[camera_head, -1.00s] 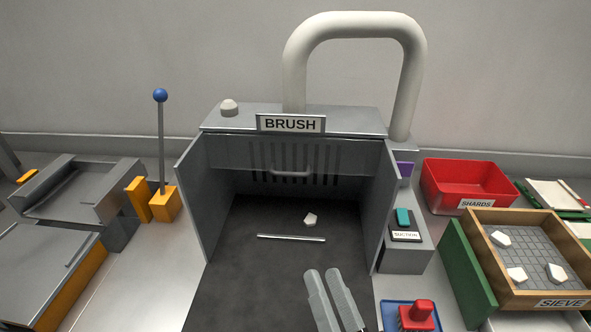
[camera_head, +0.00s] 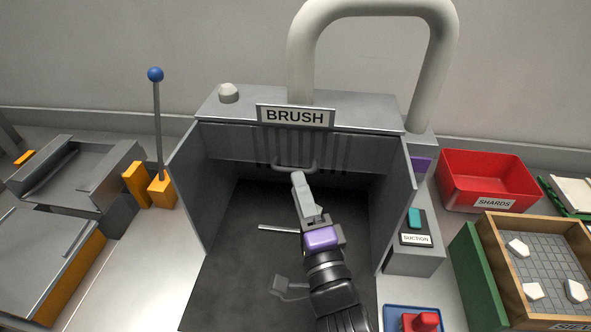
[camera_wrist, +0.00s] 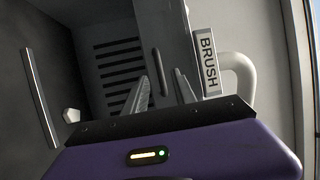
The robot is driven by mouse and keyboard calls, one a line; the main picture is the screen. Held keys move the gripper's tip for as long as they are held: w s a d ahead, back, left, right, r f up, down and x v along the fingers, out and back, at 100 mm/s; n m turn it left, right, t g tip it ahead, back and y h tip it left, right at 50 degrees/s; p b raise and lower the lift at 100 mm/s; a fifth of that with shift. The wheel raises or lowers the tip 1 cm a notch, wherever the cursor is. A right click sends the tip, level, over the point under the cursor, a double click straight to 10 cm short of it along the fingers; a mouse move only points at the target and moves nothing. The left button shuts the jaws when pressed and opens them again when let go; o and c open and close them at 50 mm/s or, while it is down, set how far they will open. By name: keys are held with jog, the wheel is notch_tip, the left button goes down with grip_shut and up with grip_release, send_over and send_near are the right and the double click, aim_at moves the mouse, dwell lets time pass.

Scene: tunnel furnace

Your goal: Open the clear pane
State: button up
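The clear pane (camera_head: 230,146) hangs across the upper front of the grey booth marked BRUSH. Its bar handle (camera_head: 279,167) is at the pane's lower edge and shows as a short upright bar in the wrist view (camera_wrist: 157,68). My gripper (camera_head: 298,177) is inside the booth's front, with its fingertips close to the handle. In the wrist view its two fingers (camera_wrist: 161,84) are apart with nothing between them, and the handle lies ahead in line with the gap. Whether the fingertips touch the handle cannot be told.
A metal rod (camera_head: 276,228) lies on the dark booth floor, and a white shard (camera_wrist: 71,115) is beyond it. Side walls (camera_head: 190,185) flank the booth opening. The suction switch box (camera_head: 415,262), red SHARDS bin (camera_head: 478,202) and wooden sieve (camera_head: 492,265) stand to the right.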

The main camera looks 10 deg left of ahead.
aim_at(294, 155)
jog(key=p+x, duration=0.1)
jog(key=x, duration=0.2)
jog(key=shift+w+a+r, duration=0.1)
jog(key=shift+w, duration=0.15)
grip_shut()
dwell(1.3)
